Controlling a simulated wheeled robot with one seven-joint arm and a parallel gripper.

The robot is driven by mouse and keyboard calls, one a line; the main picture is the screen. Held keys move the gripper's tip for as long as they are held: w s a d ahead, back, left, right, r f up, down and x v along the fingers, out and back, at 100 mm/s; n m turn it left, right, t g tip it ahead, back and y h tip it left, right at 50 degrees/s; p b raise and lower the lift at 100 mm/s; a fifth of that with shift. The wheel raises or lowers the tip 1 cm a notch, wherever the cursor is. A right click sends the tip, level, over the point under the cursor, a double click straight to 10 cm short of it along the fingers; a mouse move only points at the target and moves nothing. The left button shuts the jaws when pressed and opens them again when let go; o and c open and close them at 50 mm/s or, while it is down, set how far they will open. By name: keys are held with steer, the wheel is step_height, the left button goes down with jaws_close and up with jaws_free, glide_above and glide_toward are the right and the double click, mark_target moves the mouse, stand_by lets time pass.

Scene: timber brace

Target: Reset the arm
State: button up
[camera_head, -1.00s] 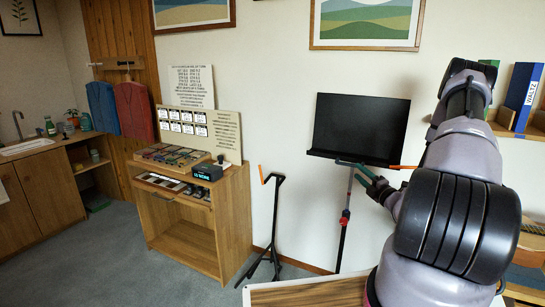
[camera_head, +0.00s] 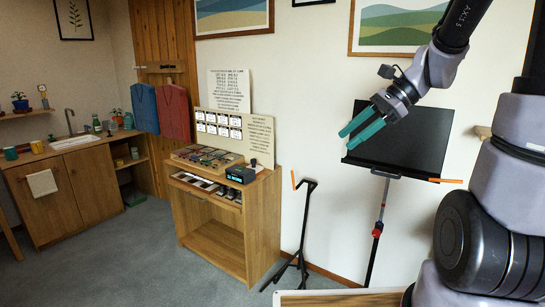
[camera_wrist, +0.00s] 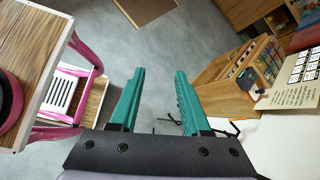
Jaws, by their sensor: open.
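My gripper (camera_head: 362,130) is raised in the air in the head view, in front of the upper left part of the black music stand (camera_head: 412,140). Its two teal fingers are spread apart with nothing between them. In the wrist view my gripper (camera_wrist: 158,100) points down toward the grey carpet, open and empty. My arm comes in from the right side of the head view, bent with the forearm reaching up and out of the frame.
A wooden cabinet (camera_head: 215,235) with trays and a small black device (camera_head: 240,175) stands left of centre. A thin black stand (camera_head: 300,230) is beside it. A sink counter (camera_head: 60,150) is far left. Grey carpet (camera_head: 110,265) between them is clear.

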steer(key=s+d+r+n+t+h, duration=0.6)
steer(key=s+r+n+h, duration=0.1)
steer(key=s+r+n, duration=0.1)
steer(key=r+n, duration=0.1)
steer(key=n, duration=0.1)
steer(key=shift+s+n, duration=0.15)
steer(key=shift+n, duration=0.25)
